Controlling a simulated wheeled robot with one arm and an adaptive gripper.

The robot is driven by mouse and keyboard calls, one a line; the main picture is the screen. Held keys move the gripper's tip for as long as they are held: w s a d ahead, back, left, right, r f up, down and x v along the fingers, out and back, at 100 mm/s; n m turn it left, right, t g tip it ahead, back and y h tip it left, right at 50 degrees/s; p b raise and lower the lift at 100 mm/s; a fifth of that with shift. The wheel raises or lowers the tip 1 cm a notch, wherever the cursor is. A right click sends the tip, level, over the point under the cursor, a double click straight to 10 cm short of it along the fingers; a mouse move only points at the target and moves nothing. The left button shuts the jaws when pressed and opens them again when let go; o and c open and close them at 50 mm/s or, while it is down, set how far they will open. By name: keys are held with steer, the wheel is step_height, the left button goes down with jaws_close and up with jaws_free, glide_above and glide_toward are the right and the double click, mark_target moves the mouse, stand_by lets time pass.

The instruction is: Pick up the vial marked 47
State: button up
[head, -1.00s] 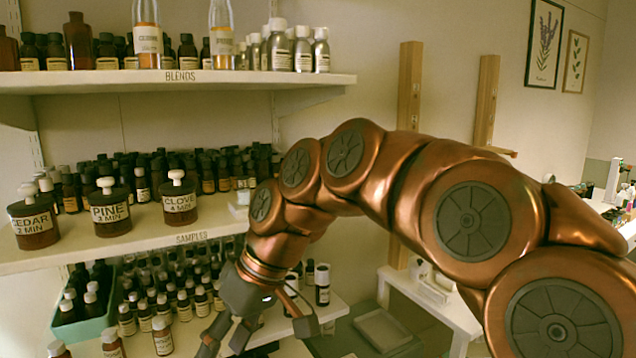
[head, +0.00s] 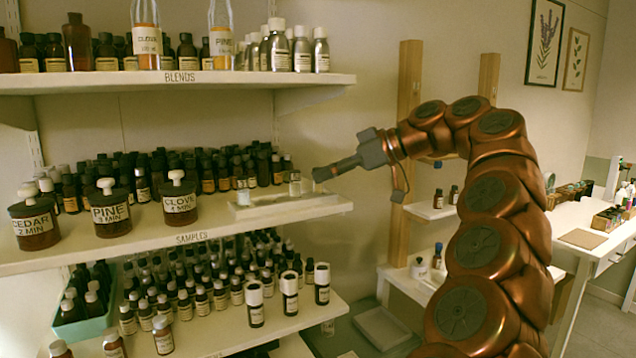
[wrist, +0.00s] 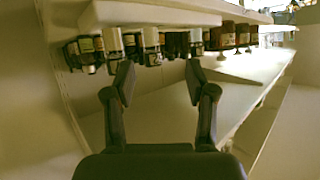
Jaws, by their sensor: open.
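I cannot read the number 47 on any vial. In the wrist view my gripper (wrist: 158,82) is open and empty. That view is upside down, with pale-labelled small bottles (wrist: 150,42) past the fingertips; I cannot tell which is which.
Dark bottles (head: 222,172) crowd the shelf's back. Jars marked CEDAR (head: 36,222), PINE (head: 111,213) and CLOVE (head: 180,204) stand to the left. The blends shelf (head: 250,79) hangs above. Below are rows of bottles and white-capped bottles (head: 290,296). Free air lies right of the tray.

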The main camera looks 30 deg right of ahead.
steer(key=shift+t+h, duration=0.4)
steer(key=shift+t, duration=0.3)
steer(key=shift+w+d+f, duration=0.1)
steer(key=shift+w+d, duration=0.15)
steer(key=shift+d, duration=0.85)
steer(key=shift+w+d+f, duration=0.1)
steer(key=shift+w+d, duration=0.1)
steer(key=shift+d, duration=0.85)
steer(key=shift+d+p+x, duration=0.15)
steer(key=shift+p+x, duration=0.45)
steer(key=shift+x, duration=0.2)
steer(key=shift+d+p+x, duration=0.15)
steer(key=shift+p+x, duration=0.4)
steer(key=shift+x, duration=1.6)
steer(key=shift+d, duration=0.1)
jaws_close()
steer(key=shift+r, duration=0.1)
